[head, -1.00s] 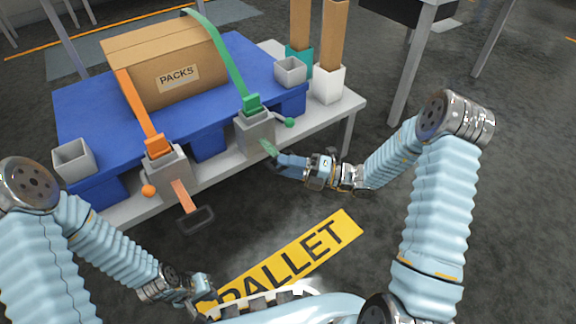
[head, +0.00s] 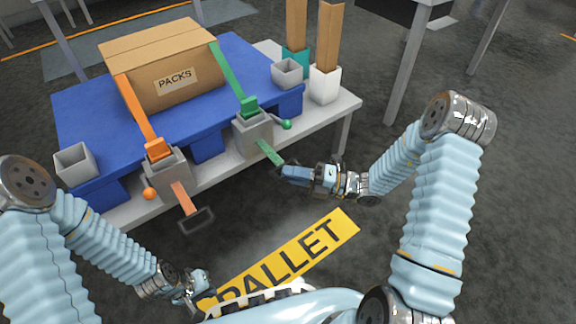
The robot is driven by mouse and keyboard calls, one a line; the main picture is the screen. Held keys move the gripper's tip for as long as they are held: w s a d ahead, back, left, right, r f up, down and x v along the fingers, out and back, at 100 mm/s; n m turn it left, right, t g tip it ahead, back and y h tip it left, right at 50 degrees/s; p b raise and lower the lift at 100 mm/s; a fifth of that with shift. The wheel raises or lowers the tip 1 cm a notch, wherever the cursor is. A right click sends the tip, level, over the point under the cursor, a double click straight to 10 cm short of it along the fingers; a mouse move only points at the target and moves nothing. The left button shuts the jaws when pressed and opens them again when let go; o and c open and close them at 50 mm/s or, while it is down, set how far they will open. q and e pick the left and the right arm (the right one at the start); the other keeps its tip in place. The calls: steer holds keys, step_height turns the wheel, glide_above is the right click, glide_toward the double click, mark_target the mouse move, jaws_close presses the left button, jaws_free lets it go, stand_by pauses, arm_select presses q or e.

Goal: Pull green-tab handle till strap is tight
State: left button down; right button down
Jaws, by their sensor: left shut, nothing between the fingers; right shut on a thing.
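The green strap (head: 228,72) runs straight from the box's upper right edge down to a green buckle piece on a grey block (head: 254,136). A green tab (head: 267,151) comes out of the block's front, pulled out toward my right gripper. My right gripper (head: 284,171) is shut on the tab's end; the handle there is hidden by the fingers. The cardboard box (head: 150,88) marked PACKS sits on the blue pallet (head: 85,115). My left gripper (head: 204,292) is shut and empty, low over the floor near the yellow PALLET sign.
An orange strap (head: 140,115) runs to a second grey block (head: 168,178) with a hanging dark loop handle (head: 197,221). A green knob (head: 287,125) and an orange knob (head: 150,194) stick out.

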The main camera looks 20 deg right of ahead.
steer(key=c, duration=1.1)
jaws_free()
steer(key=shift+c, duration=0.2)
steer(key=shift+d, duration=0.1)
steer(key=p+v, duration=0.1)
steer(key=v, duration=1.2)
steer(key=shift+s+d+p, duration=0.15)
steer(key=shift+d+p, duration=0.15)
steer(key=shift+f, duration=0.1)
